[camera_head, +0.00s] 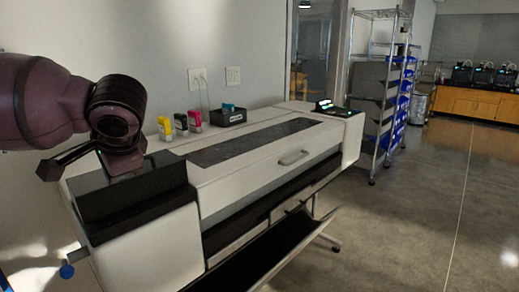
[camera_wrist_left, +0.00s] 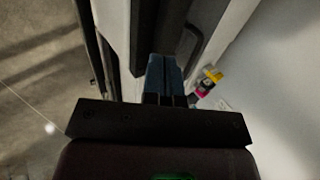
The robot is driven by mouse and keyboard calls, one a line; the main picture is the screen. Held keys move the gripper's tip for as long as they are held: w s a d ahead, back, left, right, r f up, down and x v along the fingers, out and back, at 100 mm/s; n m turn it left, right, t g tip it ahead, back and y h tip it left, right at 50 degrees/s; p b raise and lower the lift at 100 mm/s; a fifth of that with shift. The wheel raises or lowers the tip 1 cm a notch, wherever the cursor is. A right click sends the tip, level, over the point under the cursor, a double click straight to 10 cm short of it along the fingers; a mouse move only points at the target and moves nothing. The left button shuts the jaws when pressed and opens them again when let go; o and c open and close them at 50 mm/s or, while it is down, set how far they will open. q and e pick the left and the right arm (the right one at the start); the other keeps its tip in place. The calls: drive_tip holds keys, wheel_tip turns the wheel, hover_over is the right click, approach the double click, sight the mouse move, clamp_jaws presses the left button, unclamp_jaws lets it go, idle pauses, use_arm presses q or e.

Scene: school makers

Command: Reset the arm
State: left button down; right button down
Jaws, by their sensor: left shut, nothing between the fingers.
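My left arm comes in from the left in the head view, with its dark wrist above the left end of a white and black wide-format printer (camera_head: 240,180). My left gripper (camera_wrist_left: 164,68) shows in the wrist view with its bluish fingers together and nothing between them. The fingers are over the printer body; whether they touch it cannot be told. In the head view the fingertips are hard to make out against the black end of the printer. My right gripper is in neither view.
Yellow (camera_head: 164,127), black (camera_head: 181,123) and magenta (camera_head: 195,120) cartridges stand on the printer's back edge beside a black tray (camera_head: 229,118). A wire shelf rack (camera_head: 378,90) stands behind. The floor (camera_head: 440,200) at right is clear. A wall is close behind the printer.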

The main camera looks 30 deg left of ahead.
use_arm(q)
drive_tip(key=w+d+m+t+h, duration=0.2)
drive_tip(key=w+m+t+h, duration=0.25)
drive_tip(key=w+t, duration=0.55)
drive_tip(key=w+d+f+m+t+h, duration=0.15)
drive_tip(key=w+f+h, duration=0.35)
drive_tip(key=f, duration=0.9)
drive_tip(key=s+d+f+n, duration=0.1)
drive_tip(key=s+d+f, duration=0.2)
drive_tip(key=f, duration=0.6)
drive_tip(key=s+d+f+n, duration=0.1)
drive_tip(key=s+d+f, duration=0.25)
drive_tip(key=f, duration=0.65)
drive_tip(key=s+d+f+n+g+y, duration=0.1)
drive_tip(key=s+d+f+n, duration=0.2)
drive_tip(key=s+f, duration=0.4)
drive_tip(key=s+d+f+n+g+y, duration=0.1)
drive_tip(key=s+d+f+n, duration=0.2)
drive_tip(key=s+d+f, duration=0.2)
drive_tip(key=s+f, duration=0.2)
drive_tip(key=s, duration=0.2)
drive_tip(key=shift+s+f, duration=0.25)
drive_tip(key=shift+s, duration=0.05)
drive_tip(key=shift+y, duration=0.25)
